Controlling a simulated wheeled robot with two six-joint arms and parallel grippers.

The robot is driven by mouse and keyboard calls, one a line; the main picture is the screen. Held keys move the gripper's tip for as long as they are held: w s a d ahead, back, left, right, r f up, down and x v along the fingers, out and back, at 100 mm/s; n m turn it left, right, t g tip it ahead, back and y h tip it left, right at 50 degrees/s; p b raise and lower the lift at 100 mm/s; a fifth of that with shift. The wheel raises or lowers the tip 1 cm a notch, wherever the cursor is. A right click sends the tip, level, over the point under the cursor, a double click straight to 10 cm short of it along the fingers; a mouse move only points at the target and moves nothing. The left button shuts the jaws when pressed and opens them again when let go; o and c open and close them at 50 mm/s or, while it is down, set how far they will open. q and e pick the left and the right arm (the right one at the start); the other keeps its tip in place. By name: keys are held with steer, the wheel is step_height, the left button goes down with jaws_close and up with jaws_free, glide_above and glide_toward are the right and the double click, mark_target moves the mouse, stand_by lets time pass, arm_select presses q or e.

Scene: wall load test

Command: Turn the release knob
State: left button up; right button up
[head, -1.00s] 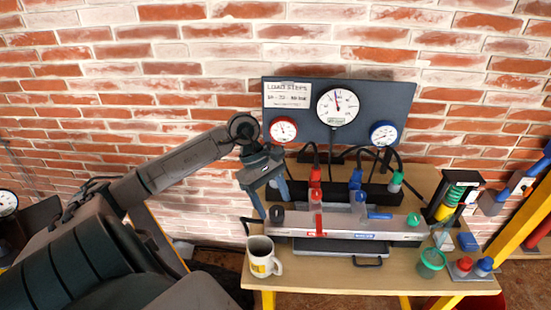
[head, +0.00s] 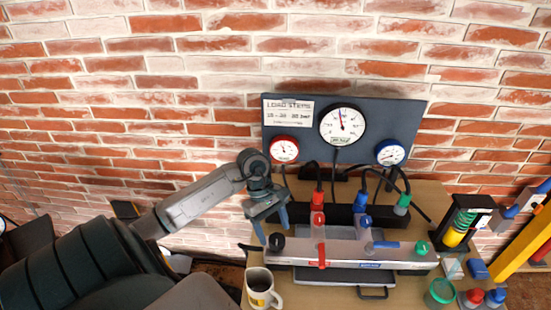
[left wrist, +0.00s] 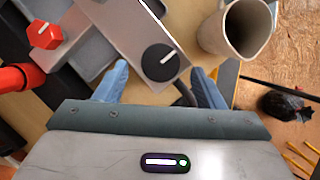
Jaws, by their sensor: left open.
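A round black knob (head: 276,242) with a white pointer line sits on top of the left end of the grey metal block (head: 345,250). In the left wrist view the black knob (left wrist: 160,62) lies between and just beyond my fingertips, its white line slanting. My left gripper (head: 274,232) points down over this knob. Its two blue-grey fingers are open, one on each side, and hold nothing; contact is not visible. It also shows in the left wrist view (left wrist: 160,74). My right gripper is not in view.
A white mug (head: 260,287) stands close to the knob. A red handle (head: 321,253), a blue handle (head: 384,244) and a green knob (head: 421,247) are on the block. A dark gauge panel (head: 300,122) stands behind, with a white central gauge (head: 342,125). Hoses crowd the middle.

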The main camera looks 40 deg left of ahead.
mark_target(277, 240)
arm_select(q)
steer(key=shift+x, duration=0.9)
steer(key=shift+d+f+p, duration=0.2)
steer(key=shift+f+p, duration=0.1)
steer(key=shift+f, duration=0.1)
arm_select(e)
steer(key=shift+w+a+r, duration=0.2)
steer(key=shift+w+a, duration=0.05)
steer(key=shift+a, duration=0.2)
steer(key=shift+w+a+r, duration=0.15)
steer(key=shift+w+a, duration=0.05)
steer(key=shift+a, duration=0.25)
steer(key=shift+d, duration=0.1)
arm_select(q)
steer(key=c, duration=1)
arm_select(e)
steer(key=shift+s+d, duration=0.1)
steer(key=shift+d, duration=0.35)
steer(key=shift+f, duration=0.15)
